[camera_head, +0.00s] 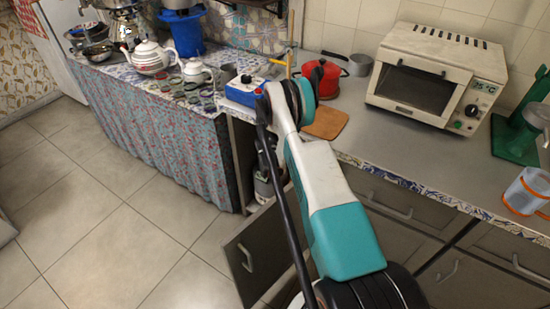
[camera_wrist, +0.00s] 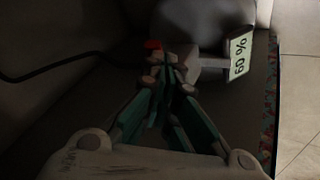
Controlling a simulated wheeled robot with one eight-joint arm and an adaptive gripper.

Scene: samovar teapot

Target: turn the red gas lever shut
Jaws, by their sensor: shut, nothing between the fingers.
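The red lever (camera_wrist: 153,44) shows as a small red piece in the dark wrist view, just beyond and slightly left of my fingertips. In the head view my arm covers this spot, and neither the lever nor the gripper shows.
A dark hose (camera_wrist: 45,75) runs from the left wall towards the bottle. An open cabinet door (camera_head: 250,258) stands below the counter (camera_head: 420,150). A patterned curtain (camera_head: 165,140) hangs at left. The tiled floor (camera_head: 110,215) is clear.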

